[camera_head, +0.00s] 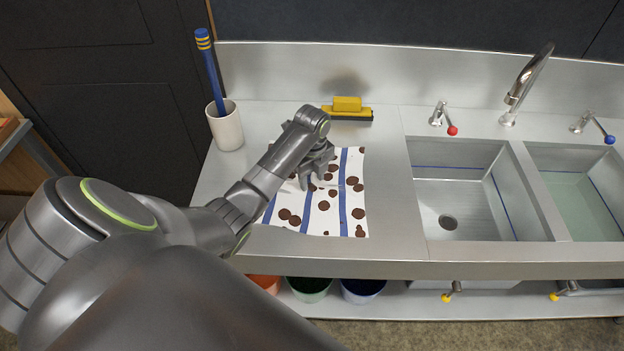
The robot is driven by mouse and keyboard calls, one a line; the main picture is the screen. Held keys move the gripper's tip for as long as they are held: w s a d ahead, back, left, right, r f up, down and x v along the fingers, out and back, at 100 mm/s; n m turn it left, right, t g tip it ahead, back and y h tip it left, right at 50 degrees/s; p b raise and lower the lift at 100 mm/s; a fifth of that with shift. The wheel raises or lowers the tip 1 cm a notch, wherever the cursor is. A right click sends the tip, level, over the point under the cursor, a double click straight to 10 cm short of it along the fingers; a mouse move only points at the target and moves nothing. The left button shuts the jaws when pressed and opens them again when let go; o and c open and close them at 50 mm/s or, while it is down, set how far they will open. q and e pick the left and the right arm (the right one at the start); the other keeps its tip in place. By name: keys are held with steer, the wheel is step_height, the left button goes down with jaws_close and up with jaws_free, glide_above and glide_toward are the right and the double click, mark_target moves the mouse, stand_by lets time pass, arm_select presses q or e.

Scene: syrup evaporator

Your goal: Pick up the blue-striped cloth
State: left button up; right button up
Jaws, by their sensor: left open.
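The blue-striped cloth (335,210) lies flat on the steel counter, left of the sinks. It is white with blue stripes and several brown spots. My left arm reaches in from the left, and my left gripper (308,180) is open over the upper left part of the cloth. The gripper and forearm hide that part of the cloth. I cannot tell whether the fingertips touch it. My right gripper is not in view.
A white cup (227,128) holding a blue brush (211,75) stands at the counter's left. A yellow-and-black squeegee (347,108) lies behind the cloth. Two sinks with a faucet (525,80) are at right. Coloured buckets (310,289) sit below. Counter right of the cloth is clear.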

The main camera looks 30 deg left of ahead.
arm_select(q)
steer(key=shift+s+f, duration=0.1)
jaws_close()
stand_by(0.3)
step_height(320, 180, up, 12)
steer(key=p, duration=1)
